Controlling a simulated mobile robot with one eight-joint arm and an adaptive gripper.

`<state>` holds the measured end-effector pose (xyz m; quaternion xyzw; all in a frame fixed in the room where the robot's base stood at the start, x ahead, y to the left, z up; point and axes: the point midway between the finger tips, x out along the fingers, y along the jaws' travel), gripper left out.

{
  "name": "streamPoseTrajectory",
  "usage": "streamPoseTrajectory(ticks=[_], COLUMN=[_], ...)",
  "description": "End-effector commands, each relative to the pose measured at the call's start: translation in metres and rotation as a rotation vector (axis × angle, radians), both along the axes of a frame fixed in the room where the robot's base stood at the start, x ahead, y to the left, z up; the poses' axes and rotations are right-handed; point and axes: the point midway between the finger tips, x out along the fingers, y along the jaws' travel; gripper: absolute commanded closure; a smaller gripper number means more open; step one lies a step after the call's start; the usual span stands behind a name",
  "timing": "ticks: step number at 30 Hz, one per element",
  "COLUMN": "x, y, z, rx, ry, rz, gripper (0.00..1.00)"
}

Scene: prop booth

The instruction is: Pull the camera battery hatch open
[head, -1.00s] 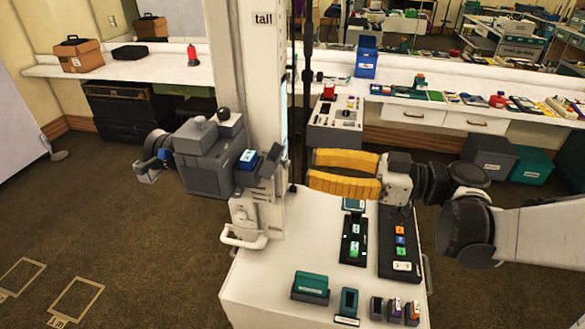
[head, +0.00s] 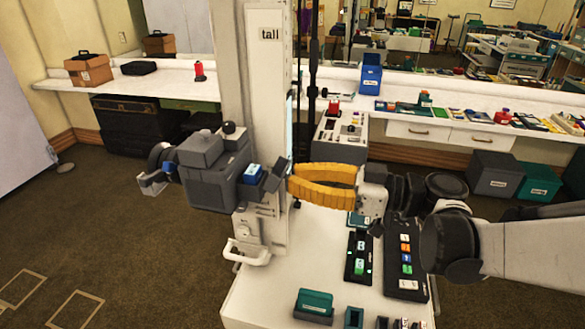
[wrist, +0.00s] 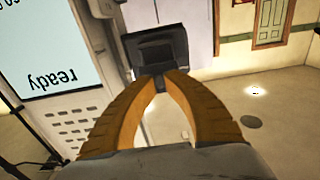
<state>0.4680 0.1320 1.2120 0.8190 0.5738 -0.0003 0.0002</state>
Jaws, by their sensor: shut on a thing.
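The grey camera (head: 212,172) is mounted on the column marked "tall". A blue-topped block, apparently the battery (head: 253,172), shows at its right side. The dark hatch (head: 274,181) stands out at an angle beside this block, so a gap shows at its upper edge. My gripper (head: 291,182) has yellow ribbed fingers and reaches in from the right, its tips at the hatch's outer edge. In the wrist view, my gripper (wrist: 159,78) has its tips close together on the lower edge of the dark hatch (wrist: 156,50). The exact contact is hidden by the fingers.
A white cart top (head: 275,280) below holds a dark battery strip (head: 406,258) and several small blocks. A white handle (head: 247,255) juts from the column's base. A lit "ready" screen (wrist: 45,45) is beside the hatch. Open carpet lies left.

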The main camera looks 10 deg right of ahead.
Motion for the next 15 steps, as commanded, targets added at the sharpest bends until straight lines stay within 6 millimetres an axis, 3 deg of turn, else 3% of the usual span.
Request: streamPoseTrajectory(ticks=[5, 15], x=[0.0, 0.002], y=[0.001, 0.007], z=[0.008, 0.027], rx=[-0.036, -0.272], ry=[0.013, 0.099], rz=[0.0, 0.003], gripper=[1.0, 1.0])
